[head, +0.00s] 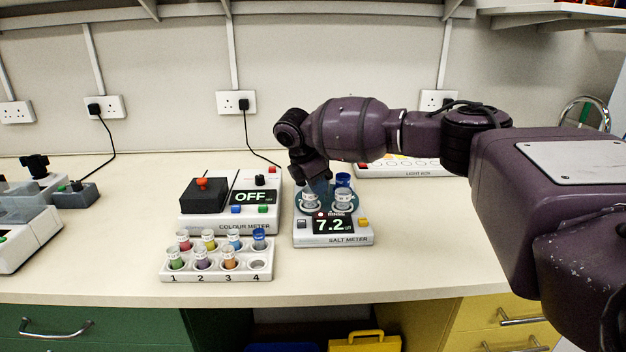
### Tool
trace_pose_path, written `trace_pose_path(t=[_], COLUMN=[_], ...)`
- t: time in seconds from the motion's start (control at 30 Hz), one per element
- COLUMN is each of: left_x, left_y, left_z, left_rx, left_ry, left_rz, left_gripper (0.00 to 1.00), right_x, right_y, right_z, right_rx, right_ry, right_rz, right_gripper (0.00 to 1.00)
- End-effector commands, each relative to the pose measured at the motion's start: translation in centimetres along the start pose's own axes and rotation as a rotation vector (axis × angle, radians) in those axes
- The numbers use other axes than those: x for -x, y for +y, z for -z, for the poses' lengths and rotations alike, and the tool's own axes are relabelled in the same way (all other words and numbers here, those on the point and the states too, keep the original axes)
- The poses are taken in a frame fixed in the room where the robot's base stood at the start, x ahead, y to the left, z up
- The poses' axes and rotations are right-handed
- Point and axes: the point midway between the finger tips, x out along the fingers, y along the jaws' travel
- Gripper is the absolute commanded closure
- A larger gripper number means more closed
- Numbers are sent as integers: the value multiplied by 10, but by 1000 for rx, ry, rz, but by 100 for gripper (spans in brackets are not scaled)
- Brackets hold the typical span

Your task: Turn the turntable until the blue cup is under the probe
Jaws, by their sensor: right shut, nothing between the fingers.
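The turntable (326,206) is a round teal disc on top of the salt meter (333,236). The blue cup (343,180) stands at its back right. Two white cups stand at its front, a left one (310,200) and a right one (343,199). My right gripper (318,180) points down over the back left of the turntable, shut and empty, left of the blue cup. I cannot tell whether it touches the disc or a cup. I cannot make out the probe clearly around the gripper. My left gripper is not in view.
The salt meter display reads 7.2. A colour meter (232,222) reading OFF stands to the left, with a rack (216,273) of several coloured vials in front. A light box (405,168) lies behind my right arm. Bare bench (440,260) lies to the right.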

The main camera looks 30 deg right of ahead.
Motion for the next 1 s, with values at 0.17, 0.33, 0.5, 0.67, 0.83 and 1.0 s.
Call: trace_pose_path(t=[0.17, 0.33, 0.5, 0.67, 0.83, 1.0], left_x=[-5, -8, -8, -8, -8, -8], left_y=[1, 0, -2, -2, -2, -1], left_z=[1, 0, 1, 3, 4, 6], left_rx=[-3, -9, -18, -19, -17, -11], left_ry=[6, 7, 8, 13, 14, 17], left_rz=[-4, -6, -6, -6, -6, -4], left_gripper=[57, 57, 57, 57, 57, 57], right_x=[-34, -51, -58, -58, -58, -57], right_y=[0, 0, 0, 0, 0, 0], right_z=[2, 1, 1, 0, 0, 0], right_rx=[2, 1, 0, 0, 0, 5], right_ry=[-1, 0, 1, 2, 1, 1], right_rz=[5, 3, 0, -1, -1, -4], right_gripper=[100, 100, 100, 100, 100, 100])
